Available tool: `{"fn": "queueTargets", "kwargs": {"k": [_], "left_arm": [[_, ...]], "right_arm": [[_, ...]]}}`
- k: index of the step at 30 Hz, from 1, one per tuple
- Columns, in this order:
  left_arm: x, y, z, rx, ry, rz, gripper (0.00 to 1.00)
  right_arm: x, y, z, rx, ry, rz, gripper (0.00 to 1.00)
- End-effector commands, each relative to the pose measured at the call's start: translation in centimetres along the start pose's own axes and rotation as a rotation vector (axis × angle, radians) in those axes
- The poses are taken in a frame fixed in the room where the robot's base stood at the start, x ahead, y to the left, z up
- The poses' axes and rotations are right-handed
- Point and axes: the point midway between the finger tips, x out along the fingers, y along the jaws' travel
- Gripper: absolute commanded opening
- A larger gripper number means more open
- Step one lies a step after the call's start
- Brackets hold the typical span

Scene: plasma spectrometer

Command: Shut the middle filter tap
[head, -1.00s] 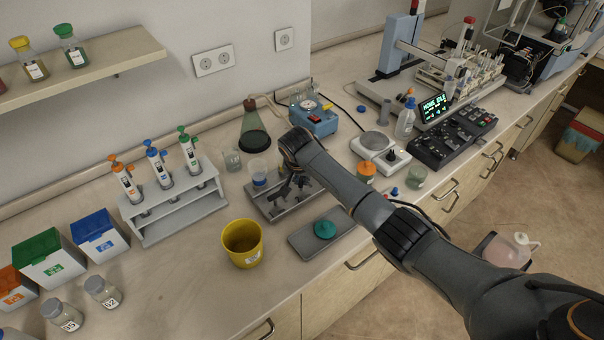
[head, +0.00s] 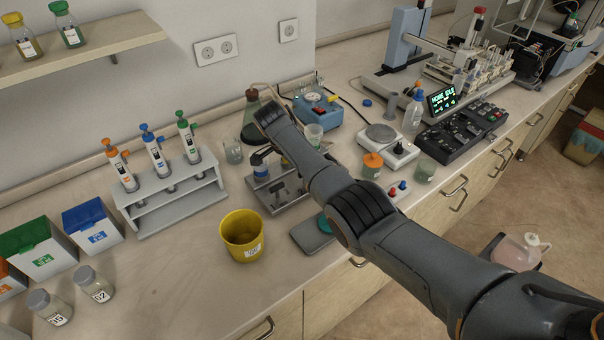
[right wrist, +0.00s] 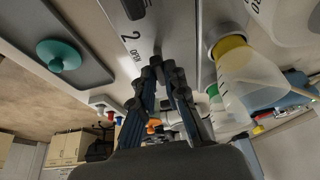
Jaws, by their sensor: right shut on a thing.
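The steel filter stand (head: 291,199) is on the bench, partly covered by my right arm. Its plate also shows in the right wrist view (right wrist: 176,25), with a "2" and "OPEN" mark. A dark tap handle (right wrist: 134,8) is at the top edge there. Filter cups with a yellow ring (right wrist: 230,46) and a green ring stand to the right. My right gripper (right wrist: 158,64) is at the plate beside the "2" mark, its fingertips close together on a small part, seemingly the middle tap. The fingers hide that part. My left gripper is out of view.
A yellow bin (head: 242,240) stands left of my right arm. A grey tray with a teal knob (right wrist: 58,56) lies beside the stand. The pipette rack (head: 175,200) is further left. A balance (head: 388,145) and an orange-lidded jar (head: 371,166) stand right of the arm.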

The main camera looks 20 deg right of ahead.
Motion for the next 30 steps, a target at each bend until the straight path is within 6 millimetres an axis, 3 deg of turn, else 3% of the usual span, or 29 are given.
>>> {"fn": "queueTargets", "kwargs": {"k": [19,20,23,30], "left_arm": [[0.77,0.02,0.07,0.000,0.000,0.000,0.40],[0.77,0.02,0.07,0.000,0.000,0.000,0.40],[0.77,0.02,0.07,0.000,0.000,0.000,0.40],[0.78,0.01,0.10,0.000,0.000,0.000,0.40]], "right_arm": [[-0.11,-0.13,-0.25,0.051,0.004,0.017,0.00],[-0.10,-0.13,-0.25,0.051,0.004,0.017,0.15],[-0.09,-0.12,-0.22,0.051,0.004,0.017,0.35],[-0.04,-0.09,-0.11,0.049,0.002,0.018,0.36]]}}
